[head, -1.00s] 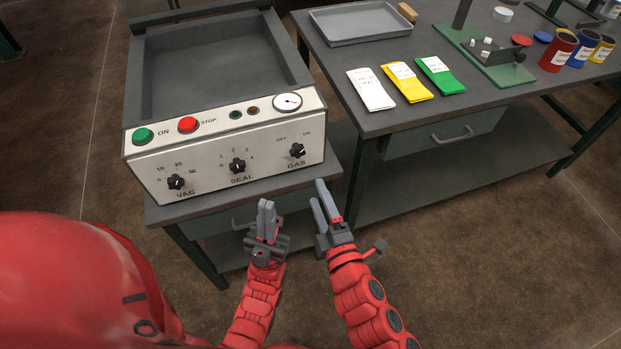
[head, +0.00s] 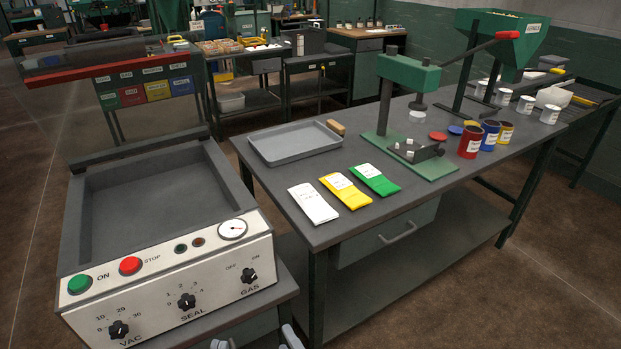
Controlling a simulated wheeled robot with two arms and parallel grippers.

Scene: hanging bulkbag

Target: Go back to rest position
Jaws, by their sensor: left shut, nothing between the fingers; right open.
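Only the tips of my two grippers show at the bottom edge of the head view, in front of the vacuum sealer's stand. The left gripper (head: 221,344) is a small grey tip, shut and empty. The right gripper (head: 291,337) is open and empty, just to its right. Both are apart from the vacuum sealer (head: 165,270), whose front panel has a green ON button, a red STOP button, a gauge and three black knobs. My arms are below the picture.
A grey workbench (head: 400,218) stands to the right with a tray (head: 292,144), white (head: 313,204), yellow (head: 345,191) and green (head: 375,180) packets, a green press (head: 405,75) and several cans. A raised lid (head: 135,75) stands behind the sealer. Open floor lies at the lower right.

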